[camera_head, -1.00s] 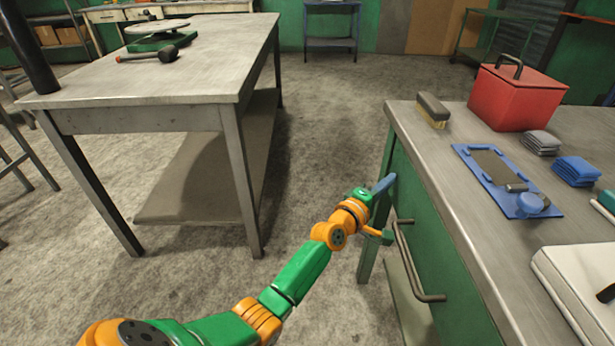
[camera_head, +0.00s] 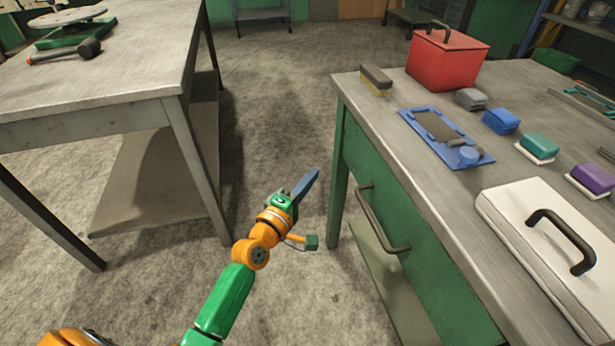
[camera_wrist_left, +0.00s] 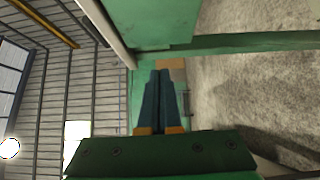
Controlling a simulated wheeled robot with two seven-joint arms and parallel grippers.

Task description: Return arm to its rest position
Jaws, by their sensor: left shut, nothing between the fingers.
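My left arm (camera_head: 225,300) is green and orange and reaches up from the bottom left in the head view. Its gripper (camera_head: 307,183) has blue-grey fingers and hangs over the open floor, left of the green workbench's near leg. The fingers are together and hold nothing. In the left wrist view the gripper (camera_wrist_left: 159,85) shows its two dark blue fingers side by side, with nothing between them. My right gripper is not in view.
The green workbench (camera_head: 440,240) with a drawer handle (camera_head: 380,225) stands to the right. On it are a red box (camera_head: 447,62), a brush (camera_head: 376,78), a blue tray (camera_head: 440,135) and a white case (camera_head: 530,240). A grey table (camera_head: 110,80) stands left. Floor (camera_head: 270,110) between is clear.

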